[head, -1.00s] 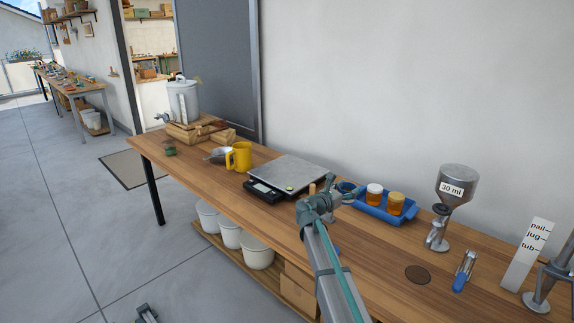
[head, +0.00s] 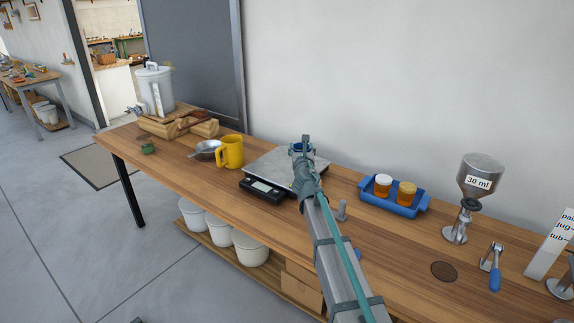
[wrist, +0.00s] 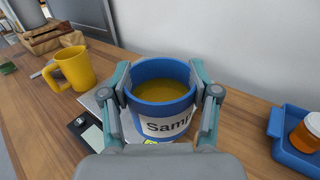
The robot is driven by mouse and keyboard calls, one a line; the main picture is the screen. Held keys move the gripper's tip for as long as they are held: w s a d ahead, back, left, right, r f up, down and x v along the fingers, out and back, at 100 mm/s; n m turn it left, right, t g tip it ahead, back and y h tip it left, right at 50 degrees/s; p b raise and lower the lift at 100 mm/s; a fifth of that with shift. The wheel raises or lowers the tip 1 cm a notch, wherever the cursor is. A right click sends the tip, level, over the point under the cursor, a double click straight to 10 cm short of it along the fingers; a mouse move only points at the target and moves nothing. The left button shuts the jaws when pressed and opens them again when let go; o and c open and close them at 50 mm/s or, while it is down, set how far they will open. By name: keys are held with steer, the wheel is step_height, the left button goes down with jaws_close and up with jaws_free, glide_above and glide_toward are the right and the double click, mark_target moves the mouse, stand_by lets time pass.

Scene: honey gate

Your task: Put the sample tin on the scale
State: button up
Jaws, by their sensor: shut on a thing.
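The sample tin (wrist: 166,124) is a blue-rimmed, open cup with a white label reading "Samp" and yellowish contents. My gripper (wrist: 164,92) is shut on it, one finger on each side, and the tin looks upright. In the wrist view the scale (wrist: 88,136) shows below and left of the tin. I cannot tell whether the tin touches the plate.
A steel funnel (head: 479,177) on a stand is farther right. The wall runs behind the bench.

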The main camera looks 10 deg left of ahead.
steer(key=shift+w+a+f, duration=0.1)
steer(key=shift+w+a, duration=0.05)
steer(key=shift+a, duration=0.1)
steer(key=w+a+f+b, duration=0.1)
steer(key=w+a+f, duration=0.1)
steer(key=w, duration=0.1)
steer(key=w+a+f+b, duration=0.2)
steer(key=w+f, duration=0.1)
steer(key=w, duration=0.1)
steer(key=w+a+f+b, duration=0.2)
steer(key=w+f, duration=0.1)
steer(key=w, duration=0.1)
steer(key=shift+a+f, duration=0.2)
steer(key=shift+w+a+f+b, duration=0.25)
steer(key=shift+w+f+b, duration=0.1)
steer(key=shift+f+b, duration=0.2)
step_height(320, 180, down, 2)
steer(key=shift+w+a+f+b, duration=0.1)
steer(key=shift+w+f+b, duration=0.1)
steer(key=shift+b, duration=0.35)
steer(key=shift+f, duration=0.5)
